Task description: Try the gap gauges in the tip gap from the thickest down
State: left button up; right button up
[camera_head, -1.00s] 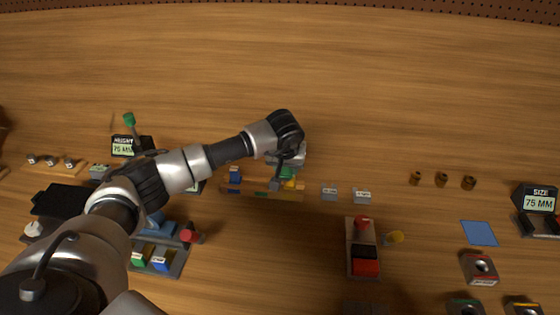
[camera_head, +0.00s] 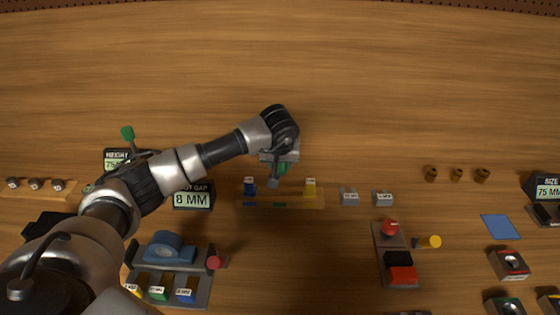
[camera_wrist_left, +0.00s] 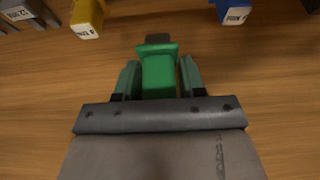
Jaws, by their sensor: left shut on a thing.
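My left gripper (camera_head: 281,168) is shut on a green gap gauge (camera_wrist_left: 159,75), which sits between its fingers in the left wrist view. In the head view the green gauge (camera_head: 283,168) is mostly hidden under the wrist. A wooden rack (camera_head: 300,204) lies below, with a blue gauge (camera_head: 249,187) at its left and a yellow gauge (camera_head: 310,187) at its right. In the wrist view the yellow gauge (camera_wrist_left: 88,17) is left and the blue gauge (camera_wrist_left: 233,12) right. A display (camera_head: 193,197) reads 8 MM. My right gripper is not in view.
Grey labelled blocks (camera_head: 349,197) stand right of the rack. A red-and-black fixture (camera_head: 398,262) is farther right. The table behind the rack is clear.

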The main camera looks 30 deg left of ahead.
aim_at(280, 189)
pick_arm(q)
jog(key=shift+f+b, duration=1.1)
jog(key=shift+f, duration=0.3)
jog(key=shift+f+b, duration=0.7)
jog(key=shift+f, duration=0.15)
jog(key=shift+f+b, duration=0.7)
jog(key=shift+f, duration=0.25)
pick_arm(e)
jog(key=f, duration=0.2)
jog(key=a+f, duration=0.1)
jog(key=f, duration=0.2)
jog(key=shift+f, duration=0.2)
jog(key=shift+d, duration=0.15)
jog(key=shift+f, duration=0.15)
pick_arm(q)
jog(key=shift+b, duration=0.35)
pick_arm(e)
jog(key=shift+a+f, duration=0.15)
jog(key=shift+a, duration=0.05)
pick_arm(q)
jog(key=shift+f+b, duration=1.15)
jog(key=shift+f, duration=0.2)
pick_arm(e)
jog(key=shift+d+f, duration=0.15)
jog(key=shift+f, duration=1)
